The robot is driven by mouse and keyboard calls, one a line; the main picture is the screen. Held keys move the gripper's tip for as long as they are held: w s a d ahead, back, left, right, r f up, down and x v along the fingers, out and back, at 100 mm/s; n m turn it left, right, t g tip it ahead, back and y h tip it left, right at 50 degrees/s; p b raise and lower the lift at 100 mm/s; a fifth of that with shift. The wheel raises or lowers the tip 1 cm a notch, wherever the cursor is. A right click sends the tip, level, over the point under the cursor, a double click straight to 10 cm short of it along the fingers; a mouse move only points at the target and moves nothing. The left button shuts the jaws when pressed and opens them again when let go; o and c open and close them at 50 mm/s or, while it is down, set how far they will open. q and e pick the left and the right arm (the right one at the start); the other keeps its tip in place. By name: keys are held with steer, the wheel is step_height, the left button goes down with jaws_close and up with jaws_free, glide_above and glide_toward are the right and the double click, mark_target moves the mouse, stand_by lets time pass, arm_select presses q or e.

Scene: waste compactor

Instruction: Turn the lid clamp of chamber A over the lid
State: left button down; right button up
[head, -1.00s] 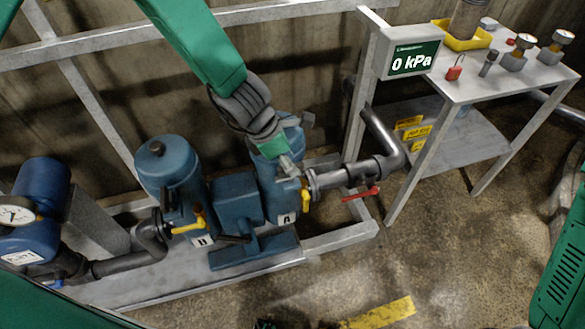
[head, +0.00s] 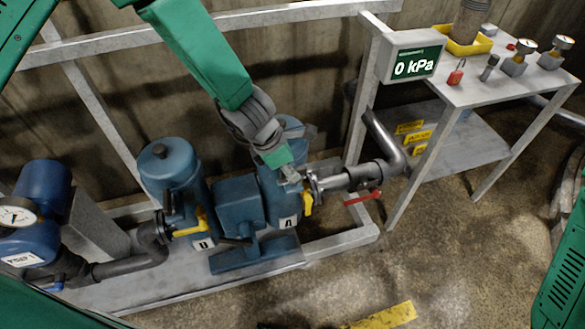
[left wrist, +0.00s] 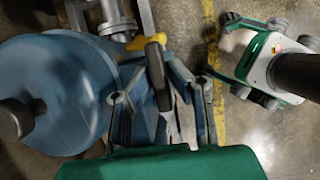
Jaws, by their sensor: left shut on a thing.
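Chamber A (head: 268,200) is the right one of two blue vessels, marked with a white "A" label. My left arm covers much of its top in the head view. In the left wrist view a round blue lid (left wrist: 75,90) with a black knob lies at the left. My left gripper (head: 291,178) is at the right side of chamber A, beside the pipe flange. In the left wrist view the gripper (left wrist: 163,95) is shut on a dark clamp handle (left wrist: 155,62), beside the lid rather than over it. My right gripper is not in view.
Yellow valve handles (head: 307,203) and a red lever (head: 362,198) are close by. The outlet pipe (head: 352,176) runs right from chamber A. A display (head: 413,64) reads 0 kPa. A metal table (head: 480,90) with gauges stands at the right.

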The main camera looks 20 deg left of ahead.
arm_select(q)
steer(key=shift+w+d+r, duration=0.1)
steer(key=shift+w+r, duration=0.1)
